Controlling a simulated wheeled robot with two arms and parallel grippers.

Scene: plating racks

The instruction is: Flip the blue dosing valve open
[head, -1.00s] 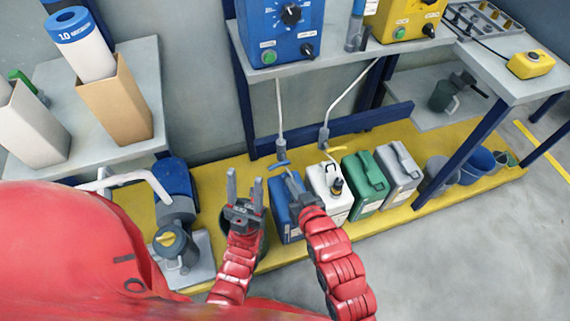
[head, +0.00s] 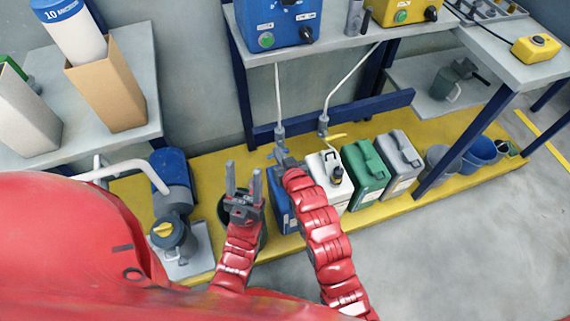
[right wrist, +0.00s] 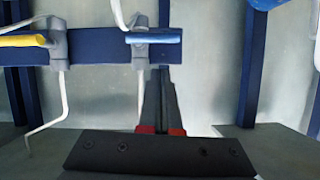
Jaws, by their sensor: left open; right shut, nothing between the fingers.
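The blue dosing valve has a grey body (head: 279,132) on a pale pipe in the head view. In the right wrist view its blue handle (right wrist: 155,38) lies level, crosswise to the pipe, pointing right from the grey body. My right gripper (head: 281,158) is shut and empty, close by the valve and partly covering it in the head view. In the right wrist view its fingertips (right wrist: 158,70) sit just below the handle; I cannot tell whether they touch. My left gripper (head: 243,175) is open and empty, lower and to the left.
A yellow-handled valve (head: 335,136) is beside the blue one; its handle is also level in the right wrist view (right wrist: 22,41). Below stand blue (head: 285,212), white (head: 328,172), green (head: 364,172) and grey (head: 400,165) canisters. A blue rail (head: 370,112) runs behind the valves.

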